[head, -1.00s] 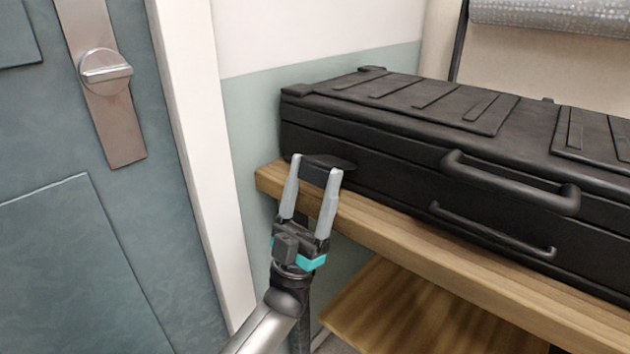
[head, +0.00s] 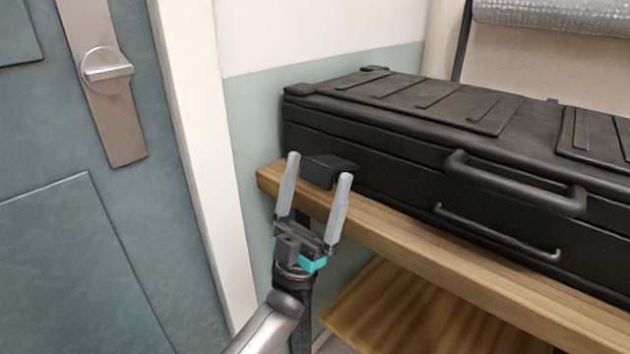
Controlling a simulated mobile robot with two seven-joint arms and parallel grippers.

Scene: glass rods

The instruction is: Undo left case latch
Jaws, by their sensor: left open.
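A black hard case (head: 400,170) lies on a wooden shelf, its front with the handle (head: 515,182) facing me. The left case latch (head: 328,170) is a small black flap near the case's left front, sticking out from the front face. My left gripper (head: 318,168) is open in front of it. Its two grey fingers stand apart, one at the latch's left side and one at its right, with a gap showing at the right finger. Whether either finger touches the latch cannot be told. My right gripper is not in view.
The wooden shelf (head: 420,245) runs under the case, and a lower wooden board (head: 400,315) lies beneath it. A teal door (head: 60,260) with a round metal knob (head: 106,70) and a white frame (head: 195,150) stand at the left.

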